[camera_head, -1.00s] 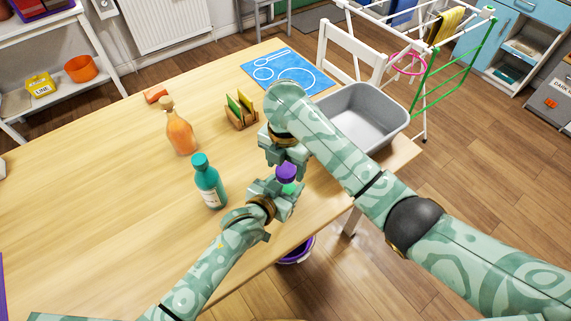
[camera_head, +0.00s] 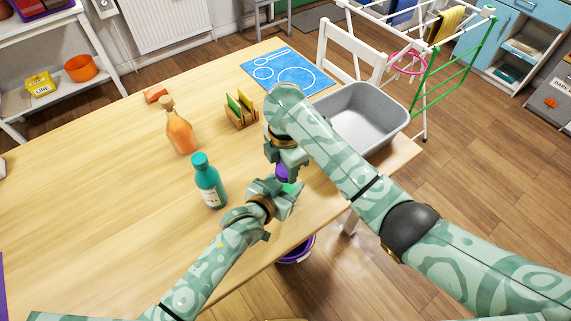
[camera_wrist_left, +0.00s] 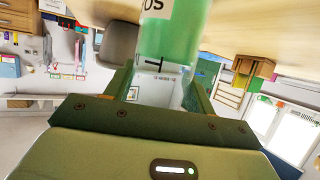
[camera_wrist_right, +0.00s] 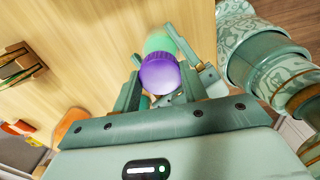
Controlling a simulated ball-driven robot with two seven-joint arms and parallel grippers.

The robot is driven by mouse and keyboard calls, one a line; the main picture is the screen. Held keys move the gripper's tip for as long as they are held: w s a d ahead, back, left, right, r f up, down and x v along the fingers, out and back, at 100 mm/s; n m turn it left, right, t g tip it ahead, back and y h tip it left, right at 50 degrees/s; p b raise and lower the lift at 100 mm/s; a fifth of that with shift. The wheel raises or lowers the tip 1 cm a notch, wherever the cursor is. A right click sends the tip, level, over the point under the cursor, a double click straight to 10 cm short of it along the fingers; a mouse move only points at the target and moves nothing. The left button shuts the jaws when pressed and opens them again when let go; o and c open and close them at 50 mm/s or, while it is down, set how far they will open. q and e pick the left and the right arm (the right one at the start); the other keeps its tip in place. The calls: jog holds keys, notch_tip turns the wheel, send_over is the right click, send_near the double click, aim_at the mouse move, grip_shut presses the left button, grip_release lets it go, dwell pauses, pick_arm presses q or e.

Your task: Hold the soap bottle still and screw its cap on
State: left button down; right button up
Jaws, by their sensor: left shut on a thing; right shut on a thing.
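The green soap bottle (camera_head: 290,188) is mostly hidden by my grippers in the head view. Its green body and part of a white label fill the upper left wrist view (camera_wrist_left: 172,35). My left gripper (camera_head: 284,194) is shut on the bottle. The purple cap (camera_head: 282,173) is at the bottle's top, and it shows clearly in the right wrist view (camera_wrist_right: 160,74). My right gripper (camera_head: 284,163) is shut on the cap from above. Cap and bottle look in line, but how far the cap is seated is hidden.
A teal bottle (camera_head: 209,183) and an orange bottle (camera_head: 180,132) stand left of my grippers. A wooden holder with cards (camera_head: 240,112), a blue mat (camera_head: 300,78) and a grey tub (camera_head: 405,119) are farther back. The table's front left is clear.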

jog(key=m, duration=0.6)
jog(key=shift+a, duration=0.1)
pick_arm(q)
jog(key=shift+s, duration=0.1)
pick_arm(e)
jog(key=m, duration=0.5)
jog(key=o, duration=1)
jog(key=shift+o, duration=0.4)
jog(key=shift+s, duration=0.1)
